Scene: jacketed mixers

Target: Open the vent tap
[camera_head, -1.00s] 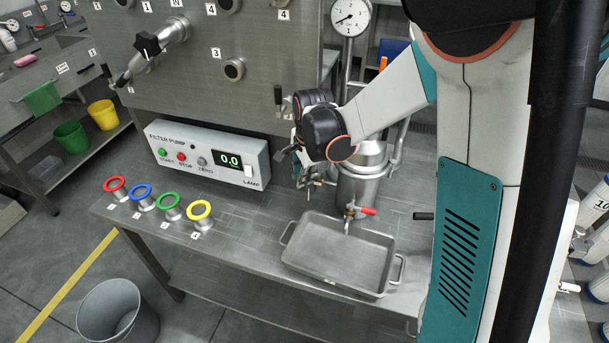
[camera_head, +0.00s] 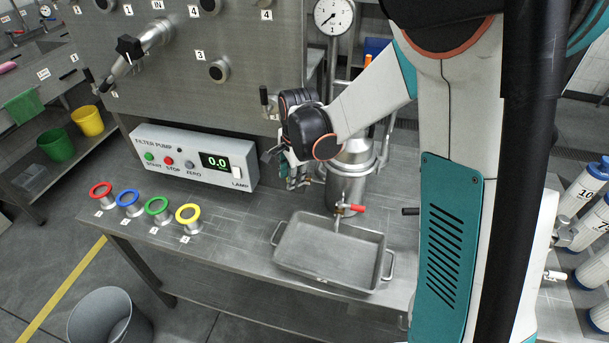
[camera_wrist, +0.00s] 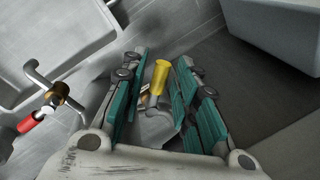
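A small tap with a yellow handle (camera_wrist: 161,76) shows in the wrist view, between the teal fingers of my gripper (camera_wrist: 162,95). The fingers are apart, with a visible gap on each side of the handle. I cannot tell whether this is the vent tap. In the head view my gripper (camera_head: 294,180) points down beside the steel vessel (camera_head: 347,190), and the yellow handle is hidden there. A second tap with a red handle (camera_head: 353,208) sits at the vessel's front, above the tray. It also shows at the left of the wrist view (camera_wrist: 33,122).
A steel tray (camera_head: 325,262) stands on the bench in front of the vessel. The filter pump box (camera_head: 190,155), reading 0.0, is left of my gripper. Several coloured rings (camera_head: 158,207) stand at the bench's left. A panel (camera_head: 265,60) rises behind.

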